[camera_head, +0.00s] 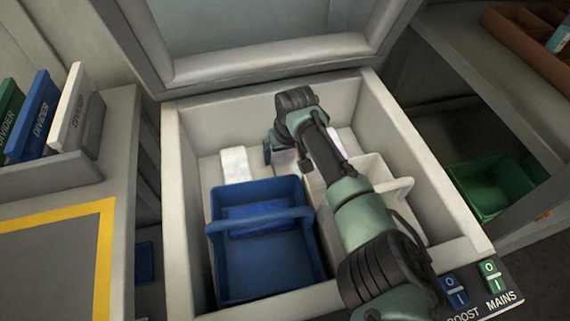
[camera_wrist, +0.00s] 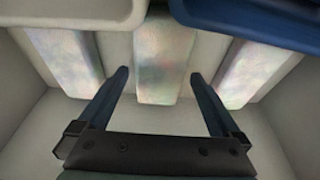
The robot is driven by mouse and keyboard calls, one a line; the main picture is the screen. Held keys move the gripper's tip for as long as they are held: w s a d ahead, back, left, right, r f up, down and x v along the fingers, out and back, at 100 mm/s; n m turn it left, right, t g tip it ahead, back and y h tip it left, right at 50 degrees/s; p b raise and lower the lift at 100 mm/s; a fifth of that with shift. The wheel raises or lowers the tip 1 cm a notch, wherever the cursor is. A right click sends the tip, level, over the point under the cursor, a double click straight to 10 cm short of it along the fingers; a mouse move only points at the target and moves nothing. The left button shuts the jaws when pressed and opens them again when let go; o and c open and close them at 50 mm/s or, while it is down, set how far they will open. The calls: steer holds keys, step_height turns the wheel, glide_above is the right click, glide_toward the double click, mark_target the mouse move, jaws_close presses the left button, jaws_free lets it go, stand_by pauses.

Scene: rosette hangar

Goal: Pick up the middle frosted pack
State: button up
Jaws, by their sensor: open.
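Three pale frosted packs lie in a row at the back of the white chest. In the wrist view the middle frosted pack (camera_wrist: 163,65) lies between the spread fingers of my gripper (camera_wrist: 160,78), which is open and empty. The other packs are the one at left (camera_wrist: 65,58) and the one at right (camera_wrist: 248,72). In the head view the middle pack (camera_head: 284,161) is partly hidden by my gripper and arm. The left pack (camera_head: 236,164) shows clearly there, and the right pack (camera_head: 337,142) shows partly behind my arm. Whether the fingers touch the middle pack I cannot tell.
A blue basket (camera_head: 265,195) with a handle and a white basket (camera_head: 400,188) stand in front of the packs. Chest walls (camera_head: 178,185) close in around them, with a raised lid (camera_head: 270,62) behind. Dividers (camera_head: 72,112) stand at left; a green crate (camera_head: 490,190) sits at right.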

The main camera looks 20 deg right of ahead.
steer(key=shift+x, duration=1)
steer(key=c, duration=1.4)
steer(key=shift+c, duration=0.5)
steer(key=shift+r, duration=0.15)
